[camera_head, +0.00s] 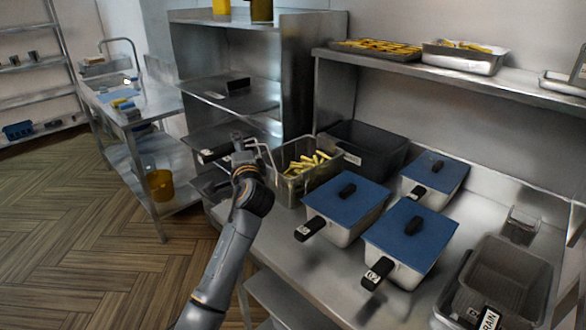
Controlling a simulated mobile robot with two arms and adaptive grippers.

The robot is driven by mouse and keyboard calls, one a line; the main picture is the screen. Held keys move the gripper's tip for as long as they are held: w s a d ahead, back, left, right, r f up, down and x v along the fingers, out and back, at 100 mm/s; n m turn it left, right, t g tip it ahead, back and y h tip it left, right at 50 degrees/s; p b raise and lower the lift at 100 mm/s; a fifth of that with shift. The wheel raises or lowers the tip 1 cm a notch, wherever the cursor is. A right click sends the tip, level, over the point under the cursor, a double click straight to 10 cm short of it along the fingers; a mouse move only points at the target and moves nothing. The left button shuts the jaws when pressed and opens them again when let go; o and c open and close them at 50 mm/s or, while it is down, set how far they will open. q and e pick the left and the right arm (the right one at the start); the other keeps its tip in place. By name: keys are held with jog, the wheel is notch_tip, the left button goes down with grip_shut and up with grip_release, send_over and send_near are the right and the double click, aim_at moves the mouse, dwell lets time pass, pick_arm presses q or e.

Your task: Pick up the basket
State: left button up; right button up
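A grey basket (322,177) holding several yellow fries stands on the steel counter, left of the blue-lidded containers. Its thin wire handle (266,149) sticks out at its left side. My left gripper (240,146) is at the outer end of this handle, with its arm reaching up from the bottom of the view. The gripper is small and dark here, so I cannot tell whether its fingers are closed on the handle. My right gripper is not in view.
Blue-lidded containers (348,190) with black handles stand right of the basket. A dark bin (372,150) is behind it. An empty grey basket (505,275) sits at the lower right. A shelf (395,66) with trays hangs above the counter. A steel rack (300,80) stands behind the gripper.

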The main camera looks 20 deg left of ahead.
pick_arm(q)
grip_shut()
jog(key=shift+r, duration=0.25)
notch_tip(320, 180, up, 2)
jog(key=shift+b, duration=0.3)
jog(key=s+r+b, duration=0.1)
jog(key=s+r, duration=0.9)
jog(key=s, duration=0.4)
jog(key=shift+a+r+b, duration=0.3)
jog(key=shift+r, duration=0.15)
